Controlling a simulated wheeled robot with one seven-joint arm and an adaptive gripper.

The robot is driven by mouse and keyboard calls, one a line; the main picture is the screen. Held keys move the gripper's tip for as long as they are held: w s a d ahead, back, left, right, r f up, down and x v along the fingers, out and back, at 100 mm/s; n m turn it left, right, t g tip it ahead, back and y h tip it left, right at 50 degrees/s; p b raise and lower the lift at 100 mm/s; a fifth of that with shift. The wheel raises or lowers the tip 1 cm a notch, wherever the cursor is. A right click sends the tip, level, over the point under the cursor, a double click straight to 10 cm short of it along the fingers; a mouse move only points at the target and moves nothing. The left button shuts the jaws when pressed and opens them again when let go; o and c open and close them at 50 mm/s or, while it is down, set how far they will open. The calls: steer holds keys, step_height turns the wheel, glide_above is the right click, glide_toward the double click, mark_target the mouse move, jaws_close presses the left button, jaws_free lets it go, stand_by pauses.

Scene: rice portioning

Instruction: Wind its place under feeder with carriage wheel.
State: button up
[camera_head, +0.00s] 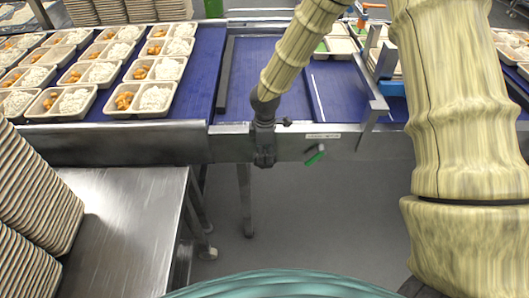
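My gripper (264,163) points down in front of the grey front rail of the conveyor (225,146), near the middle of the view. It is small and dark here, and I cannot tell whether its fingers are open or shut. A small green-tipped part (315,155) shows on the rail to its right, below a white label, apart from the gripper; it may belong to the carriage wheel. No full wheel is clearly visible. My arm hides part of the belt.
Several trays of rice and orange food (155,98) fill the belt at left. The floor (300,220) below the rail is mostly clear, with table legs at left.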

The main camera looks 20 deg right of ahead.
steer(key=shift+f, duration=0.25)
steer(key=shift+c, duration=0.2)
steer(key=c, duration=0.7)
steer(key=shift+w+a+g+h+p, duration=0.1)
steer(key=shift+a+g+h+p, duration=0.2)
steer(key=shift+h, duration=0.45)
steer(key=shift+w+a+g+h+p, duration=0.15)
steer(key=shift+h+p, duration=0.25)
steer(key=shift+h, duration=0.35)
steer(key=shift+s+a+f+h, duration=0.1)
steer(key=shift+h, duration=0.4)
steer(key=o, duration=0.7)
